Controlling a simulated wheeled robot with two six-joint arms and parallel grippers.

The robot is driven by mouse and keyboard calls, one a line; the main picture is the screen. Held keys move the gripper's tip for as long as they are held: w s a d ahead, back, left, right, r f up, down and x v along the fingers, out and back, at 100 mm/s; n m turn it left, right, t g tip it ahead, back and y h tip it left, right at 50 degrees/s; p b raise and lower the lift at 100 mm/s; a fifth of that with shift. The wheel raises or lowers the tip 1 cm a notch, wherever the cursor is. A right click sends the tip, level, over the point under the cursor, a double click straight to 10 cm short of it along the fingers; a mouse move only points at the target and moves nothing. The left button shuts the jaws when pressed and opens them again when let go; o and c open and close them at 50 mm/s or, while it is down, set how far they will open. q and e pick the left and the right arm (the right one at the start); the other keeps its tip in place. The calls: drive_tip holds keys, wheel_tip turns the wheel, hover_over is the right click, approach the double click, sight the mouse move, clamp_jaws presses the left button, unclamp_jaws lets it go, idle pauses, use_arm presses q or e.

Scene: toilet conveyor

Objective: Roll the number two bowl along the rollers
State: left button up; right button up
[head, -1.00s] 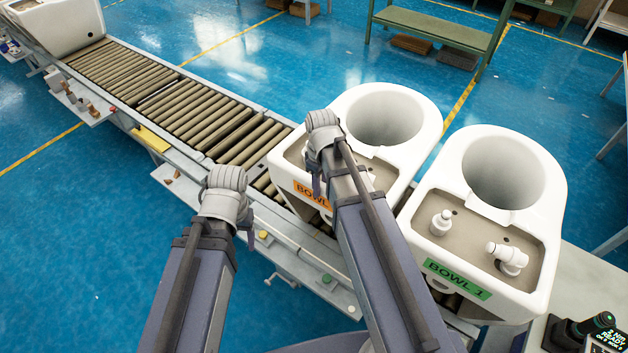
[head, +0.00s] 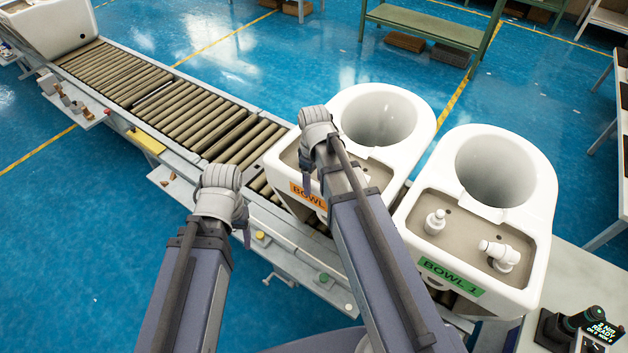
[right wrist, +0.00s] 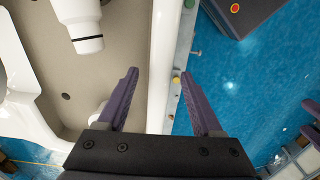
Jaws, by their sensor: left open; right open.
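A white toilet bowl with an orange label reading "BOWL" (head: 409,104) stands on the conveyor. My right arm hides the label's number. A second white bowl with a green "BOWL 1" label (head: 529,155) stands close on its right. My right gripper (head: 306,172) is open at the left front of the orange-labelled bowl. In the right wrist view its open fingers (right wrist: 160,95) lie either side of a white rim (right wrist: 161,45), one over the grey ledge, one outside; contact is unclear. My left gripper (head: 240,226) is open and empty, left of this bowl near the conveyor's front rail.
The rollers (head: 165,104) run bare up to the left, to another white unit (head: 45,30) at the far end. Shelves with small parts (head: 75,102) hang along the front side. A handheld scanner (head: 585,322) stands at lower right.

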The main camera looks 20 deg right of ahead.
wheel_tip(320, 180, up, 6)
drive_tip(key=p, duration=0.5)
drive_tip(key=s+a+r+p, duration=0.3)
drive_tip(key=s+a, duration=0.8)
drive_tip(key=a, duration=0.3)
drive_tip(key=shift+a, duration=0.15)
